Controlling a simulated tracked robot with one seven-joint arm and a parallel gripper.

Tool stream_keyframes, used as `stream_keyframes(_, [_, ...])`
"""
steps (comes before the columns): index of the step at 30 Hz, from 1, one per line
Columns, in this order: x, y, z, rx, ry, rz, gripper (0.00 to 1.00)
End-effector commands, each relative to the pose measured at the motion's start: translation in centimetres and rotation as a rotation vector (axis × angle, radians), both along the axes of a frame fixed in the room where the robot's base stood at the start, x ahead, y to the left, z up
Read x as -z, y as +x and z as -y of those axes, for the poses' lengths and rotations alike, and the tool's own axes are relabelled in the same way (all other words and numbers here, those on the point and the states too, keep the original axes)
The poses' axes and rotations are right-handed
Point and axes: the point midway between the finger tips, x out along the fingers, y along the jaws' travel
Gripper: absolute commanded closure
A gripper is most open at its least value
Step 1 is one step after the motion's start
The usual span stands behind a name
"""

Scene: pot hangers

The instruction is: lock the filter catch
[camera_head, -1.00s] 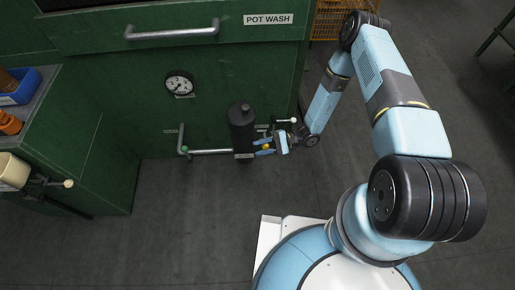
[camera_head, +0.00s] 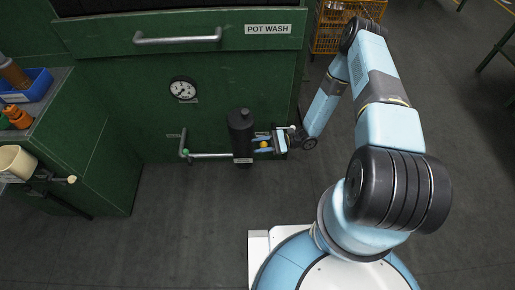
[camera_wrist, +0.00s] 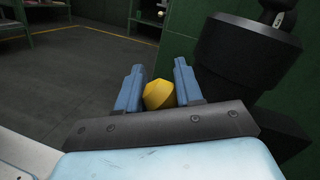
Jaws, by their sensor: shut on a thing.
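The filter is a black upright cylinder (camera_head: 241,135) on the front of the green cabinet, low down, with a metal pipe to its left. The filter catch shows as a small yellow knob (camera_head: 264,145) just right of the filter. My gripper (camera_head: 263,144) is at the knob, with its blue fingers pointing left toward the filter. In the wrist view the yellow knob (camera_wrist: 159,94) sits between the two blue fingers, and the black filter (camera_wrist: 245,55) is close on the right. My gripper is shut on the knob. The fingers hide the catch's lever and seat.
A pressure gauge (camera_head: 183,90) is on the cabinet above left of the filter. A pipe (camera_head: 210,156) with a green-tipped end runs left. A drawer handle (camera_head: 177,36) is above. A side counter with a blue bin (camera_head: 28,88) stands left. The floor in front is clear.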

Motion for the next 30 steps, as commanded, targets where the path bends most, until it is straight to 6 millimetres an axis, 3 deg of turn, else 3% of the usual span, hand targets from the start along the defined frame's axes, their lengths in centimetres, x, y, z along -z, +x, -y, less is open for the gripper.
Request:
stream_keyframes(7, [0.2,0.4,0.2,0.007,-0.007,0.005,1.0])
stream_keyframes(8, [0.2,0.4,0.2,0.007,-0.007,0.005,0.63])
stream_keyframes(15, [0.1,0.3,0.0,0.005,-0.004,0.005,0.4])
stream_keyframes(25, [0.0,0.2,0.1,0.002,-0.001,0.004,0.39])
stream_keyframes(30, [0.2,0.4,1.5,0.003,-0.001,0.005,0.39])
